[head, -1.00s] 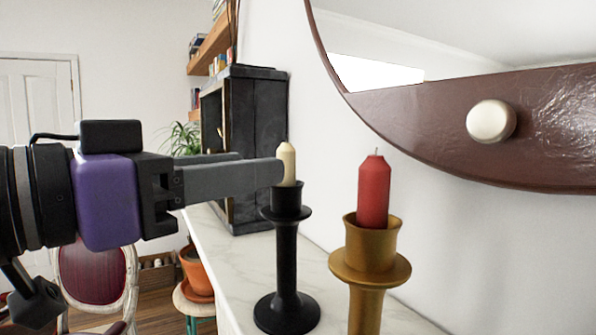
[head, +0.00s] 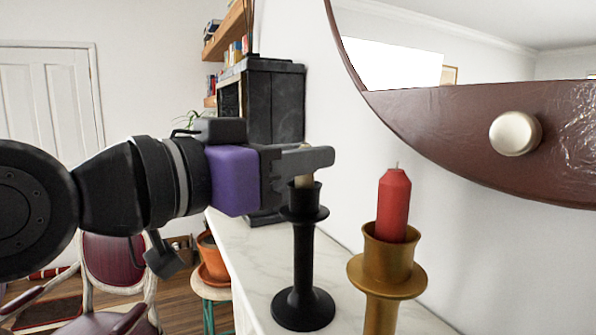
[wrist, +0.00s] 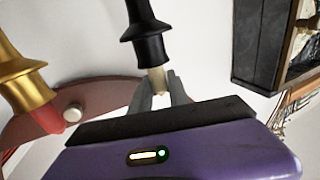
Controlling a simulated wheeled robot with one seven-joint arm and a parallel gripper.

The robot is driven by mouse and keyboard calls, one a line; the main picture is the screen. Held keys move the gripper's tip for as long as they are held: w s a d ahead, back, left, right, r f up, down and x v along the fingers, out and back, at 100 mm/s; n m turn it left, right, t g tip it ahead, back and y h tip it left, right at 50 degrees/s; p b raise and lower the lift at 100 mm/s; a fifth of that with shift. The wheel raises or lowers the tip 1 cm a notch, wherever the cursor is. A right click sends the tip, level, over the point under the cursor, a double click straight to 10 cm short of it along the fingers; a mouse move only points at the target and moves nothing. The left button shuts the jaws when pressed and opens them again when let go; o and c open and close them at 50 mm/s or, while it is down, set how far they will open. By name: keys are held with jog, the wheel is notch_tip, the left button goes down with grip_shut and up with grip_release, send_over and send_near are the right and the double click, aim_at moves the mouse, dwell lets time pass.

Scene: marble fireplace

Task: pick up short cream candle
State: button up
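The short cream candle (head: 304,182) stands upright in the black candle holder (head: 303,262) on the mantel. In the head view, a finger of my gripper (head: 308,157) crosses in front of it, hiding its middle; its lower part shows below and a little of its top above. In the wrist view the candle (wrist: 157,80) lies between the two fingers of my gripper (wrist: 159,90), with one finger close on each side. I cannot tell whether the fingers press on it. The candle's base is still in the holder's cup.
A red candle (head: 394,205) in a gold holder (head: 387,277) stands nearby on the right. A brown-framed round mirror (head: 450,130) hangs on the wall behind. A black cabinet (head: 275,105) stands farther back on the white marble mantel (head: 250,262).

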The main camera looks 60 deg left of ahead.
grip_shut()
jog(key=shift+r, duration=0.15)
